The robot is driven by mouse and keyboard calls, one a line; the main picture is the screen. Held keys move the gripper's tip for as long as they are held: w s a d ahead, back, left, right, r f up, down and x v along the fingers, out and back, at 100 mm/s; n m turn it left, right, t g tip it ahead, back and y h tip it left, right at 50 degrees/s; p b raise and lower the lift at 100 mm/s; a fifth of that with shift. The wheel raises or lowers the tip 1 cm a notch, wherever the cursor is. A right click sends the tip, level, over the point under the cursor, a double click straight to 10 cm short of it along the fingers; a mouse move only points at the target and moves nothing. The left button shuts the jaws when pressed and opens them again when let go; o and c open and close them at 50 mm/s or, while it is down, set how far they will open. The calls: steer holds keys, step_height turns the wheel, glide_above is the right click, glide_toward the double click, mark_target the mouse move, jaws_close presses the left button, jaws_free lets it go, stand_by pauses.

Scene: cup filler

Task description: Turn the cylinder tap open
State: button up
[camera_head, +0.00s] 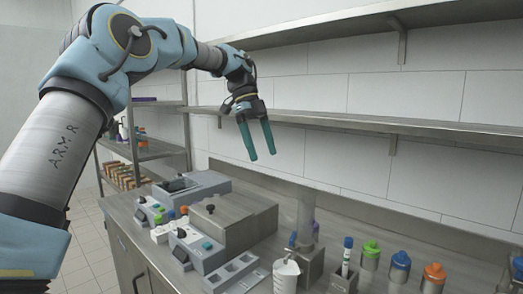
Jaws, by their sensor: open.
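My gripper (262,156) hangs in the air above the bench in the upper middle of the view. Its two green fingers point down, apart and with nothing between them. A tall, pale grey cylinder (306,208) stands upright on the bench, below and to the right of my fingertips. A small blue part (293,238) shows low at its left side and may be its tap; it is too small to tell how it is turned. My gripper touches none of these.
Grey machines (215,224) with knobs and slots fill the bench's left and middle. A blue-capped tube (346,256) stands in a holder. Canisters with green (371,250), blue (401,260) and orange (434,273) tops stand at right. A wall shelf (345,123) runs behind.

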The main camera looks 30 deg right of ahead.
steer(key=shift+r, duration=0.1)
steer(key=shift+c, duration=0.6)
steer(key=shift+s+f+b, duration=0.15)
steer(key=shift+f+b, duration=0.15)
steer(key=shift+c, duration=0.7)
steer(key=s+f+n+t+b, duration=0.1)
steer(key=f+n+b, duration=0.1)
steer(key=n, duration=0.1)
steer(key=s+d+f+n+t+b, duration=0.1)
steer(key=s+f+n+b, duration=0.1)
steer(key=n+b, duration=0.1)
steer(key=s+f+n+t+b, duration=0.1)
steer(key=s+f+n+b, duration=0.1)
steer(key=n, duration=0.1)
steer(key=shift+s+d+n, duration=0.1)
steer(key=shift+d+n, duration=0.2)
steer(key=shift+n, duration=0.1)
steer(key=c, duration=0.4)
steer(key=n+t+h+b, duration=0.2)
steer(key=n+t+b, duration=0.2)
steer(key=n+b, duration=0.55)
glide_toward(294, 233)
steer(key=shift+n, duration=0.95)
steer(key=p+x, duration=0.3)
steer(key=x, duration=0.5)
steer(key=shift+d+f, duration=0.15)
steer(key=shift+f, duration=0.2)
steer(key=shift+c, duration=0.2)
jaws_close()
